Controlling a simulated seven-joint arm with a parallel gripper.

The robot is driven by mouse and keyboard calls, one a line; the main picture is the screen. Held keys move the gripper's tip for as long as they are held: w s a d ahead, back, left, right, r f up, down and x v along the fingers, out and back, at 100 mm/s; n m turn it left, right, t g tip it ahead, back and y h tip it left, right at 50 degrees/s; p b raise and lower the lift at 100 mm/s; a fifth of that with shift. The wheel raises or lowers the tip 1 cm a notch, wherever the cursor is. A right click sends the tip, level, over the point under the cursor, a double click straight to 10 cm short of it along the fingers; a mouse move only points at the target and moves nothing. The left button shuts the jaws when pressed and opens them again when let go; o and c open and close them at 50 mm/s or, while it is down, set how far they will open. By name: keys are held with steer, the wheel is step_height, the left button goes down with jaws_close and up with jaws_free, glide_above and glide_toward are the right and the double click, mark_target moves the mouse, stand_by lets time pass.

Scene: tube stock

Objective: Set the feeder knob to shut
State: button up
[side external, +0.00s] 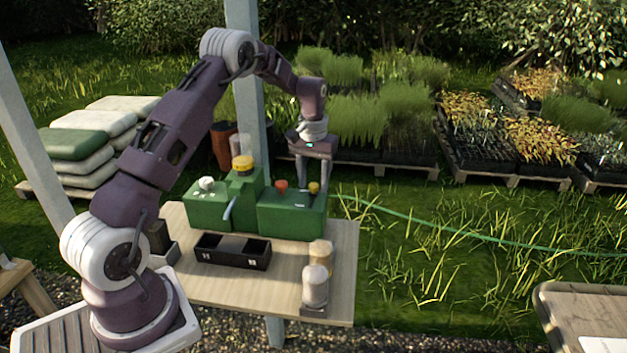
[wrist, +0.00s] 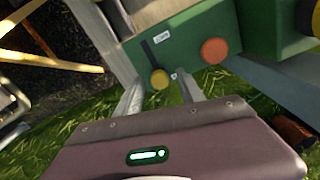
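A green machine housing (side external: 290,222) stands at the back of the wooden table. On its right part are a round yellow knob (side external: 314,187) and a red-orange knob (side external: 281,186); a white knob (side external: 206,183) is on its left part. Which one is the feeder knob is not readable. My gripper (side external: 312,182) points down over the right end of the housing. In the wrist view its open fingers (wrist: 160,90) stand apart on either side of the yellow knob (wrist: 159,79). I cannot tell whether they touch it. A dark bar (wrist: 152,54) runs from the knob toward a small white label (wrist: 162,38).
A large yellow cap (side external: 242,163) and a grey lever (side external: 229,208) are mid-housing. A grey post (side external: 248,120) rises behind.

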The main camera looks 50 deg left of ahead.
jaws_close()
stand_by(1.2)
